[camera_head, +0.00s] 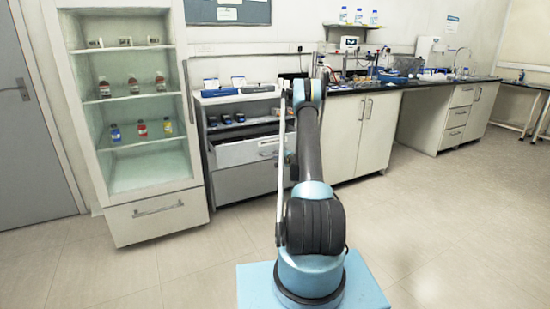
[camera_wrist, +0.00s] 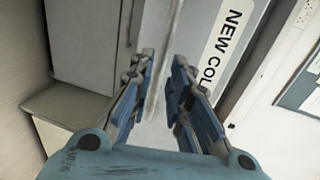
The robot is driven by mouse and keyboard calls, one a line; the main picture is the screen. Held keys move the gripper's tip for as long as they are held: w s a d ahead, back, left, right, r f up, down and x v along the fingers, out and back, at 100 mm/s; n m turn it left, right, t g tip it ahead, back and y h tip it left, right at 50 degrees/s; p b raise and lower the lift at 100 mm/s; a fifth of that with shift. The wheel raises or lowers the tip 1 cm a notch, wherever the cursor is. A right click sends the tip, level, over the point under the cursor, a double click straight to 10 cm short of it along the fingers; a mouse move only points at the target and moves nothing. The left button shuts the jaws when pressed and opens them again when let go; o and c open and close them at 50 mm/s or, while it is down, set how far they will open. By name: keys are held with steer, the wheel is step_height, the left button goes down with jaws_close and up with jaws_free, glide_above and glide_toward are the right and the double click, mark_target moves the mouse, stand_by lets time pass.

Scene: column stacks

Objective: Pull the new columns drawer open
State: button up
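The new columns drawer (camera_wrist: 205,100) shows its pale front in the wrist view, with a label whose visible part reads "NEW COL". My gripper (camera_wrist: 163,62) is close to this front, its two blue-padded fingers apart. A thin pale bar, apparently the drawer handle (camera_wrist: 160,80), runs between the fingers; I see no clear contact with either finger. In the head view the upper drawer (camera_head: 245,151) of the low grey cabinet stands partly out, with a dark opening above its front. My arm hides its right end and my gripper there.
A tall glass-fronted cabinet (camera_head: 154,218) with bottles stands left of the low cabinet (camera_head: 250,184). A dark-topped bench (camera_head: 363,137) adjoins on the right. Another drawer lies below the upper one. The floor (camera_head: 400,215) around my base is clear.

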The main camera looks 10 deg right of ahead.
steer(key=v, duration=0.7)
steer(key=shift+s+a, duration=0.1)
steer(key=s+a+r+n+g+y, duration=0.1)
steer(key=s+a+r+n+g, duration=0.2)
steer(key=r, duration=0.5)
steer(key=s+a+r+n, duration=0.2)
steer(key=s+a+r, duration=0.3)
steer(key=s+r, duration=0.15)
steer(key=s+a+r+n+g, duration=0.2)
steer(key=s+a+r, duration=0.15)
steer(key=s, duration=0.45)
steer(key=s+a+r+n+g, duration=0.2)
steer(key=s+r, duration=0.3)
steer(key=s, duration=0.4)
steer(key=s+n+g+h, duration=0.3)
steer(key=s, duration=1.8)
steer(key=s+d+f+n+g+h, duration=0.1)
steer(key=s+f, duration=0.2)
steer(key=s, duration=0.7)
steer(key=s+d+f+n+g+h, duration=0.1)
steer(key=s+f, duration=0.3)
steer(key=s, duration=0.6)
steer(key=shift+d+n+g+h, duration=0.3)
steer(key=shift+d+n+h, duration=0.1)
steer(key=shift+d, duration=0.4)
